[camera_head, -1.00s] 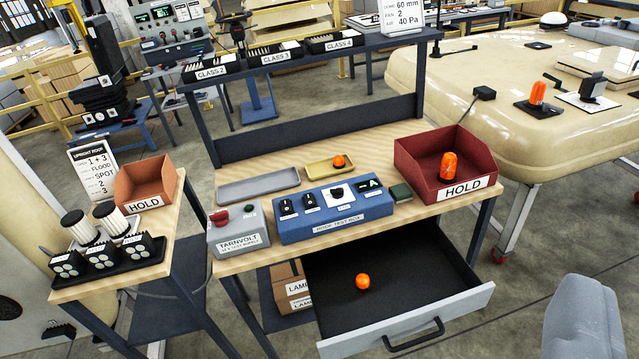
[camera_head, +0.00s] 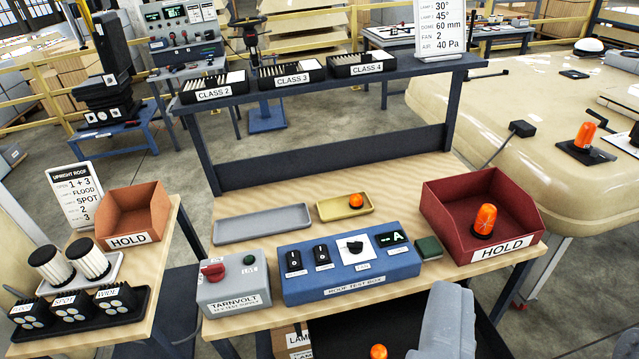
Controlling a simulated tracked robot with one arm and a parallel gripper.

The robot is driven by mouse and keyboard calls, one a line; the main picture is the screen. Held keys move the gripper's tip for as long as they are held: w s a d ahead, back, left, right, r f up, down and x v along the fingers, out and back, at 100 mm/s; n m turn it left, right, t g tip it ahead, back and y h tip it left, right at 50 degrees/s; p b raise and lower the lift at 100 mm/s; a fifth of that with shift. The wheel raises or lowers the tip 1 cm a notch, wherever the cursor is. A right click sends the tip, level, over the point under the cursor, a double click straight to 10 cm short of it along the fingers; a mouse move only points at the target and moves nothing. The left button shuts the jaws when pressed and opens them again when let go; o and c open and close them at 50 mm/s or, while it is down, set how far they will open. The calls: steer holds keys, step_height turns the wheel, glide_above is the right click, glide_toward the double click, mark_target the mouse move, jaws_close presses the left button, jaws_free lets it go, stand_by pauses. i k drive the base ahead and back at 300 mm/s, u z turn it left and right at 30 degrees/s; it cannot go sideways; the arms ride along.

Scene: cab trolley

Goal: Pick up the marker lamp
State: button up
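Several orange marker lamps are in view. One lamp (camera_head: 484,221) stands upright in the dark red HOLD bin (camera_head: 440,205) at the right of the bench. A small round lamp (camera_head: 356,201) sits in the yellow tray (camera_head: 333,214) at the back. Another small lamp (camera_head: 378,352) lies in the dark open drawer (camera_head: 330,330), cut off by the bottom edge. A taller one (camera_head: 585,135) stands on a black base on the cream roof. My gripper (camera_head: 446,318) shows as a grey shape at the bottom, over the drawer's right side. Its fingertips cannot be made out, so its opening is unclear.
A blue roof test box (camera_head: 350,284) and a grey Tarnvolt supply (camera_head: 235,285) stand along the bench front. An empty grey tray (camera_head: 262,224) lies behind them. A raised shelf (camera_head: 330,80) carries class boxes. A side table at left holds an orange HOLD bin (camera_head: 133,215).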

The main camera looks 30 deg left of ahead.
mark_target(357, 202)
steer(key=u, duration=0.15)
steer(key=i, duration=1.05)
steer(key=z, duration=0.15)
